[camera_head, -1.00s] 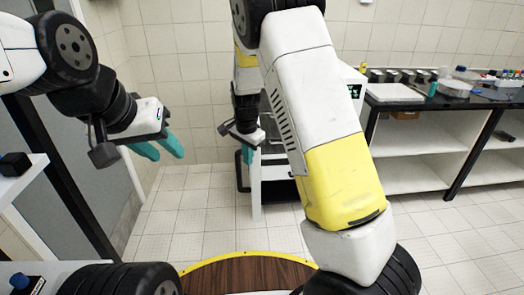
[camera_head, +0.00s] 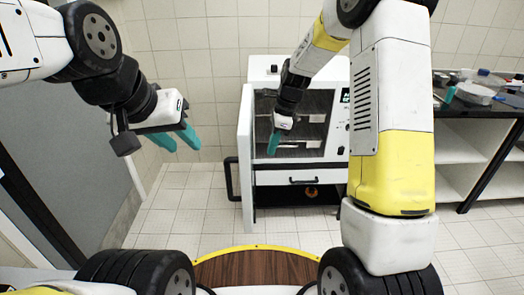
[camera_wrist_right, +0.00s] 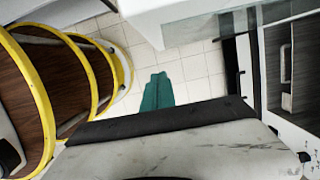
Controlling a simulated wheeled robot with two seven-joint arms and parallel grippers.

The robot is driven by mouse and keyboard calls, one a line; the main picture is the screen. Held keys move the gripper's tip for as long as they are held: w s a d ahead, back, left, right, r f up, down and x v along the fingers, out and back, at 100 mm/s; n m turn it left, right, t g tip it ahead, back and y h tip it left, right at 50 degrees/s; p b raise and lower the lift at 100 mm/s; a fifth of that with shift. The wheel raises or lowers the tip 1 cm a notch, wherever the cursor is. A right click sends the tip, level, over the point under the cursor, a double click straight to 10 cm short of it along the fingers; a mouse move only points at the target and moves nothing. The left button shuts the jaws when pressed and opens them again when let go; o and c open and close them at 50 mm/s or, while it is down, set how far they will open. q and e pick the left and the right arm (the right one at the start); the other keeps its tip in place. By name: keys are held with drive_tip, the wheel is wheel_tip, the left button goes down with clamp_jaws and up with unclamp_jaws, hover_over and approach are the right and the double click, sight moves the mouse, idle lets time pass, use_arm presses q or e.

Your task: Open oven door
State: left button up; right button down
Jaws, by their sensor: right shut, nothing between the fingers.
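The oven (camera_head: 262,72) is a white cabinet against the back wall. Its door (camera_head: 246,150) stands open on the left, swung out toward me and seen nearly edge-on. The black door handle (camera_head: 232,180) is on the door's left face. Shelves (camera_head: 300,118) show inside. My right gripper (camera_head: 273,143) is shut and empty, just right of the door's edge, in front of the opening. Its teal fingers also show in the right wrist view (camera_wrist_right: 157,92), with the door (camera_wrist_right: 170,25) above them in the picture. My left gripper (camera_head: 182,143) is open and empty, left of the door.
A drawer (camera_head: 305,180) with a bar handle is below the oven opening. A dark-topped bench (camera_head: 480,112) with labware stands at the right. A grey panel (camera_head: 50,135) is at the left. The tiled floor (camera_head: 190,215) before the oven is clear.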

drive_tip(key=a+f, duration=0.6)
drive_tip(key=f, duration=0.3)
drive_tip(key=shift+a+f, duration=0.25)
drive_tip(key=shift+f, duration=0.05)
drive_tip(key=shift+w+a, duration=0.1)
drive_tip(key=w+a+m, duration=0.1)
drive_tip(key=a+m, duration=0.2)
drive_tip(key=a, duration=0.8)
drive_tip(key=shift+a+t, duration=0.2)
drive_tip(key=shift+t, duration=0.2)
